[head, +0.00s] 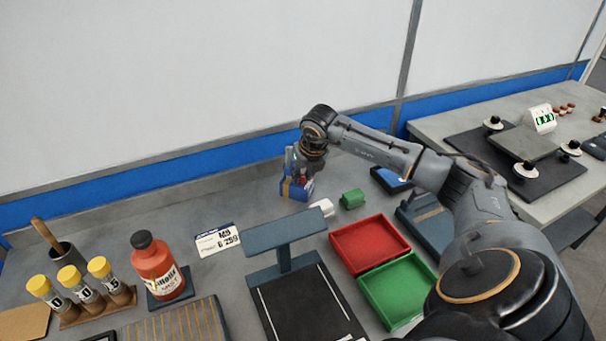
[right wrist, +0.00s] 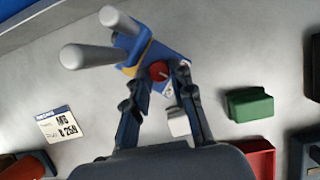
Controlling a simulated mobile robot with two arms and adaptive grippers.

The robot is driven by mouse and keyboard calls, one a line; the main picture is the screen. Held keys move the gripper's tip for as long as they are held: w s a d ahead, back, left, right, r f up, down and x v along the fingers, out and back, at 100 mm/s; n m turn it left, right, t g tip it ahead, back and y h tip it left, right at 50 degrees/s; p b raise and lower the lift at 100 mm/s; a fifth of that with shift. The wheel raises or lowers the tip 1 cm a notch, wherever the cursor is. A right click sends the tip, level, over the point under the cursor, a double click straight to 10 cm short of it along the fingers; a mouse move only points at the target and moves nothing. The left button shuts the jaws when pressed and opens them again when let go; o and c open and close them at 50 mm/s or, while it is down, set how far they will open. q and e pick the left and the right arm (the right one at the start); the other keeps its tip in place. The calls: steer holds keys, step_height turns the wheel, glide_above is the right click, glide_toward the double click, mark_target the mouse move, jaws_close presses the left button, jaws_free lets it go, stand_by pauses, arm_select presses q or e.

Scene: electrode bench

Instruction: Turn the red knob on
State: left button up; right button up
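The red knob (right wrist: 159,70) is on a blue box with a yellow edge (right wrist: 150,52) and two pale rods (right wrist: 88,56). In the head view the blue box (head: 293,190) stands at the back of the bench, partly hidden by my right gripper (head: 300,163). In the right wrist view the fingers of my right gripper (right wrist: 162,77) are apart, one on each side of the knob, with gaps visible between fingers and knob. Whether a fingertip touches the box is unclear. The knob's setting cannot be read. My left gripper is not in view.
A white block (head: 322,207) and a green block (head: 353,199) lie right of the box. Red (head: 336,243) and green (head: 366,290) trays, a dark stand (head: 285,232), a label card (head: 217,239) and a red bottle (head: 157,265) are nearer. Bench left of the box is clear.

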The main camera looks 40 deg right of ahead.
jaws_close()
steer(key=shift+d+f+n+y+b, duration=0.15)
steer(key=shift+n+y+b, duration=0.15)
steer(key=shift+n+b, duration=0.5)
steer(key=shift+n+y+b, duration=0.3)
steer(key=shift+n, duration=0.6)
steer(key=shift+d+n+y, duration=0.15)
steer(key=shift+n+y, duration=0.35)
steer(key=shift+n, duration=0.7)
steer(key=shift+d+r+n+y+b, duration=0.15)
steer(key=shift+n+y+b, duration=0.3)
steer(key=shift+n, duration=1.05)
